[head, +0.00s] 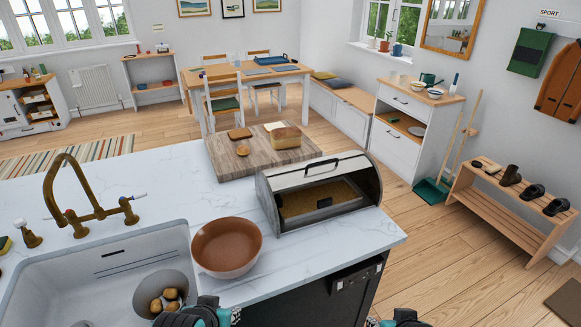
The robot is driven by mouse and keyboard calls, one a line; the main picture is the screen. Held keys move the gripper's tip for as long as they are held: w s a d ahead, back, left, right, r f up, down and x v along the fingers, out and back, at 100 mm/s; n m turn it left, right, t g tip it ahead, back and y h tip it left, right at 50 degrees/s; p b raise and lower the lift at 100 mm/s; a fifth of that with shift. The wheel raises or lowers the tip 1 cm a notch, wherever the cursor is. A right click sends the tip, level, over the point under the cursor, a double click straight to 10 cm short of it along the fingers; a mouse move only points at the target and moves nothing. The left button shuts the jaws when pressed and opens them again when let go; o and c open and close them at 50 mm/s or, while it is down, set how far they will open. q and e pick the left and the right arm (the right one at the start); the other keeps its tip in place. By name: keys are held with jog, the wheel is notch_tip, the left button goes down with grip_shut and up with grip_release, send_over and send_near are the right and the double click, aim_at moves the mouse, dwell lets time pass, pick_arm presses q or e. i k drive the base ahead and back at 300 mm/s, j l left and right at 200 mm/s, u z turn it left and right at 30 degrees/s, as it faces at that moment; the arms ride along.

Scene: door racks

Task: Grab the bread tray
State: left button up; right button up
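A metal bread bin (312,217) with a black handle stands on the right end of the white marble counter. Its curved lid is raised, and a brownish tray-like floor (325,197) shows inside. Behind it, a wooden board (232,166) holds a loaf of bread (286,138) and small wooden items. I cannot tell which of these is the bread tray. My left gripper (205,314) shows at the bottom edge, by the sink's right side. My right gripper (402,318) shows at the bottom edge, right of the counter. Both are cut off, apart from bin and board, and their fingers are unclear.
A brown bowl (226,247) stands left of the bread bin. The sink (110,270) with a brass tap (85,200) holds a grey bowl (162,290) with several potatoes. A shoe rack (510,205) stands right, with open floor between it and the counter.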

aim_at(300, 202)
jog(key=i+l, duration=0.15)
jog(key=l, duration=0.25)
jog(key=i+l+u, duration=0.15)
jog(key=l, duration=0.2)
jog(key=i+l, duration=0.2)
jog(key=l, duration=0.2)
jog(key=i+l+u, duration=0.15)
jog(key=l, duration=0.25)
jog(key=i+l, duration=0.15)
jog(key=l, duration=0.25)
jog(key=i+l+u, duration=0.1)
jog(key=l, duration=0.3)
jog(key=i+l+u, duration=0.1)
jog(key=l, duration=0.35)
